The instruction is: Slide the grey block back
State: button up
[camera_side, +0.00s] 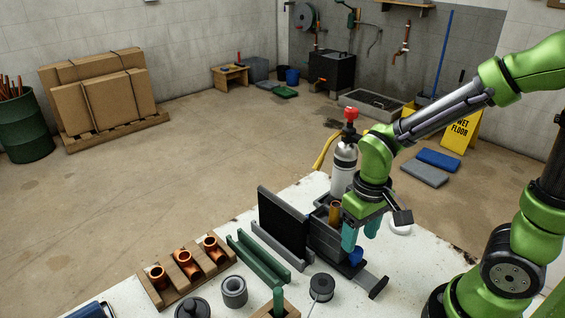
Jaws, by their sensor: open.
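A dark grey block (324,240) stands on the white bench to the right of an upright black panel (282,222). A low dark track with a wider end (372,287) runs out from it toward the front right. My gripper (360,236) points down over the right side of the block, its two teal fingers apart with nothing seen between them. The fingers partly hide the block's right end, and I cannot tell whether they touch it. A blue piece (356,256) shows just below the fingers, and a brass cylinder (335,212) shows behind the block's top.
A silver bottle with a red knob (344,168) stands close behind my gripper. A green channel (258,258), a wooden rack with copper fittings (187,267), a grey ring (233,291) and a black spool (321,287) occupy the front. Some bench surface right of the track is clear.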

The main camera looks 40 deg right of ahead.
notch_tip(320, 180, up, 13)
jog(key=shift+d+r, duration=0.15)
jog(key=shift+c, duration=0.2)
